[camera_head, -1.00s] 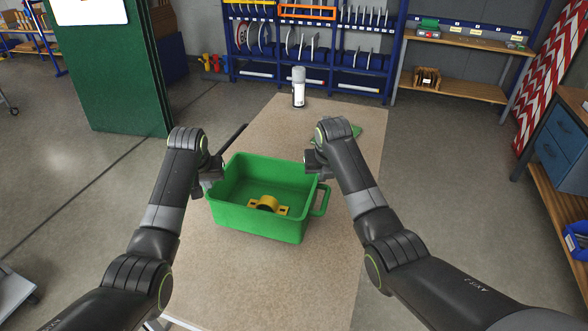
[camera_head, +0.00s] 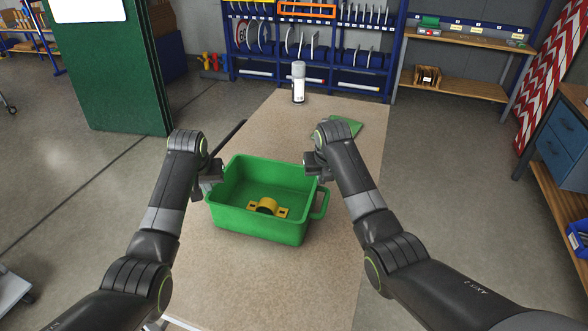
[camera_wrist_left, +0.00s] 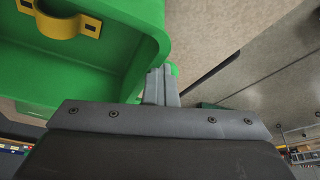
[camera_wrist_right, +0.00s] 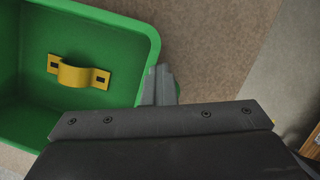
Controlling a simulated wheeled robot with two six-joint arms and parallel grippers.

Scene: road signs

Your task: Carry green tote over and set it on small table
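The green tote (camera_head: 258,222) is an open box with a yellow bracket (camera_head: 266,207) inside, over a long beige-topped table (camera_head: 275,290). I cannot tell how far its base is from the tabletop. My left gripper (camera_head: 211,177) is at the tote's left end; in the left wrist view its fingers (camera_wrist_left: 161,86) are close together at the handle. My right gripper (camera_head: 316,165) is at the right end, by the green handle (camera_head: 321,203); its fingers (camera_wrist_right: 158,86) are close together at the rim. Both look shut on the tote, though the grips are partly hidden. I cannot identify the small table with certainty.
A green cabinet (camera_head: 105,75) is at the left, a workbench (camera_head: 455,42) at back right and a blue drawer unit (camera_head: 565,140) at the right.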

